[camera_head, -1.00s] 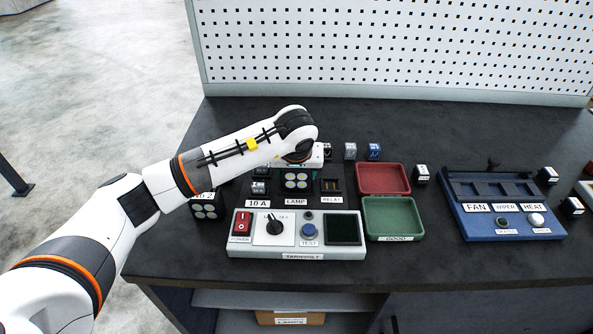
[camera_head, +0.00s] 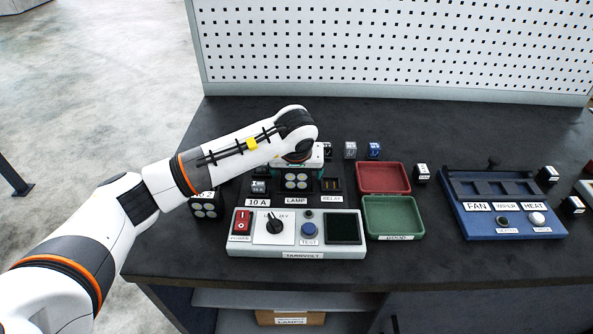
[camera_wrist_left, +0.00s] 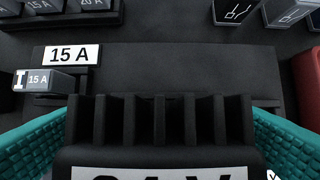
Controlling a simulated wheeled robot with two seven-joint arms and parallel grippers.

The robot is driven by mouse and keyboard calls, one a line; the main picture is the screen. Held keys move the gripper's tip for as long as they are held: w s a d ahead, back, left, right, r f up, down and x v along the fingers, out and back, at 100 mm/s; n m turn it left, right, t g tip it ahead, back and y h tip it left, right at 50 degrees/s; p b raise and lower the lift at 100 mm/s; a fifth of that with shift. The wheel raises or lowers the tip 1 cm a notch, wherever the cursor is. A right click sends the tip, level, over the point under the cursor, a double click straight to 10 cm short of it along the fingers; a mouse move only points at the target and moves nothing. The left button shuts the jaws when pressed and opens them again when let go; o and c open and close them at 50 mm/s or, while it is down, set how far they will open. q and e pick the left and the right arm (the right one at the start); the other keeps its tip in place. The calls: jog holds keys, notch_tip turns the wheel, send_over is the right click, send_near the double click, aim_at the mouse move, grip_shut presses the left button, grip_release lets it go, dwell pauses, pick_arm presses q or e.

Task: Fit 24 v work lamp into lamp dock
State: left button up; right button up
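The 24 v work lamp (camera_head: 297,181) is a dark block with several round pale lenses on its front. It stands at the lamp dock, behind the LAMP label (camera_head: 296,201). In the left wrist view its finned top and part of its "24 V" label (camera_wrist_left: 160,174) show. My left gripper (camera_head: 298,166) is over it from above, and its teal fingers flank the lamp closely, appearing shut on it. The lamp's underside and most of the dock are hidden, so I cannot tell how deep it sits. My right gripper is not in view.
A similar lamp (camera_head: 205,207) stands at left, partly behind my arm. The grey test panel (camera_head: 298,248) is in front. Red (camera_head: 383,178) and green (camera_head: 394,216) trays and a blue panel (camera_head: 500,226) are to the right. A 15 A fuse (camera_wrist_left: 44,80) lies near the lamp.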

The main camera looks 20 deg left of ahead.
pick_arm(q)
jog(key=b+v, duration=0.2)
jog(key=v, duration=1)
jog(key=shift+s, duration=0.15)
